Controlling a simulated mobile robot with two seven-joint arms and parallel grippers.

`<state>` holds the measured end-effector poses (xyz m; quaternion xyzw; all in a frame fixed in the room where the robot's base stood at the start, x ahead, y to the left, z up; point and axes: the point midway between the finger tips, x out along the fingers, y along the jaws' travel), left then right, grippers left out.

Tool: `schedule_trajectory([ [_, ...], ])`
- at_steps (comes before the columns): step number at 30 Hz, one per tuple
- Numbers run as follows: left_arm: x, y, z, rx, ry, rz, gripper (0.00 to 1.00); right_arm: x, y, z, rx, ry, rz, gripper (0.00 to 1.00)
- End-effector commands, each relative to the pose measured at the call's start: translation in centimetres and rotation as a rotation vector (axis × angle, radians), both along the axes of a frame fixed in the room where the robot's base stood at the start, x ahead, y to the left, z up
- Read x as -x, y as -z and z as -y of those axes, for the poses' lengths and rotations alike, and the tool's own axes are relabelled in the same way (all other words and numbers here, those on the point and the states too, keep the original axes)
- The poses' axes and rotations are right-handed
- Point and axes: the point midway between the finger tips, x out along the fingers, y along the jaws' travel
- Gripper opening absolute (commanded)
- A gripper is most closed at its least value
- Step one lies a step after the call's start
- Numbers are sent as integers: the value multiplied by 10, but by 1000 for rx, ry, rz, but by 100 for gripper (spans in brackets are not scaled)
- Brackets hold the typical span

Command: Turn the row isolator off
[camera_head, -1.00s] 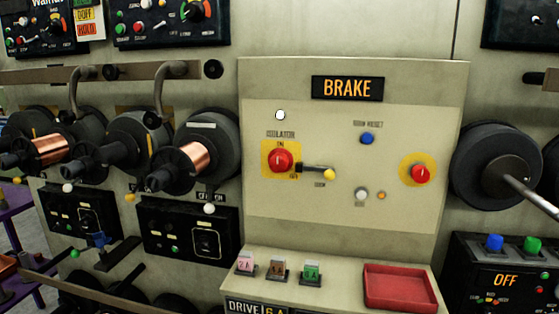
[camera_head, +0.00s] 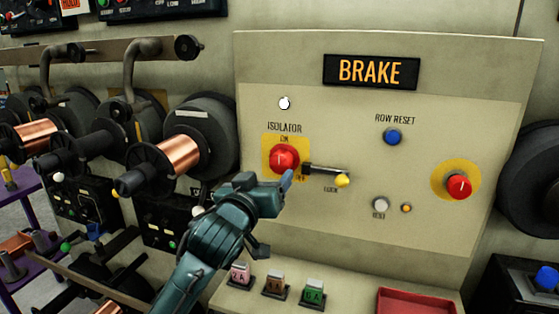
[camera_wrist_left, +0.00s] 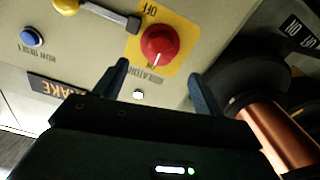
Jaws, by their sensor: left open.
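The isolator is a red round knob (camera_head: 284,158) on a yellow plate on the brake panel. It also shows in the left wrist view (camera_wrist_left: 159,44). Its white mark points toward the ON label. A dark lock lever (camera_head: 323,169) with a yellow ball end lies beside the knob, pointing right, close to the OFF label. My left gripper (camera_head: 279,184) is in front of the panel, just below the knob. In the left wrist view its two fingers (camera_wrist_left: 159,76) are spread and empty, with the knob ahead between and beyond them. My right gripper is not in view.
A blue row reset button (camera_head: 392,136), a white button (camera_head: 381,205) and another red knob (camera_head: 458,186) sit to the right. Copper spools (camera_head: 172,162) stick out at left. Coloured tags (camera_head: 313,291) and a red tray (camera_head: 415,302) are on the ledge below.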

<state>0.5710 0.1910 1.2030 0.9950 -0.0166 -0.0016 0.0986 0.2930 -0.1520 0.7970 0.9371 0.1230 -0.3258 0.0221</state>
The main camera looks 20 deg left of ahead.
Motion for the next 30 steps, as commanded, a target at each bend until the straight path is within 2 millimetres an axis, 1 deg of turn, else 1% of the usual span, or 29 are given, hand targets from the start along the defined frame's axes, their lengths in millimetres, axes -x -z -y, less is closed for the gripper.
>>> schedule_trajectory([
  [1, -12, -3, 0, -2, -1, -1, 70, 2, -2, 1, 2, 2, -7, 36],
  [6, -45, -2, 2, -1, 0, -1, 70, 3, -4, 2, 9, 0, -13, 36],
  [9, -60, -2, 2, -1, 0, 0, 70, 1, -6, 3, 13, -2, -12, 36],
  [12, -71, -1, 3, 0, 0, 0, 70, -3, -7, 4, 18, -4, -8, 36],
  [18, -81, 0, 3, -1, 1, 0, 70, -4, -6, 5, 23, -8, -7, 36],
  [26, -81, 0, 3, -1, 1, 0, 70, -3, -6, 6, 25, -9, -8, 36],
  [30, -81, 0, 3, 0, 1, 0, 59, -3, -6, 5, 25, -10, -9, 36],
])
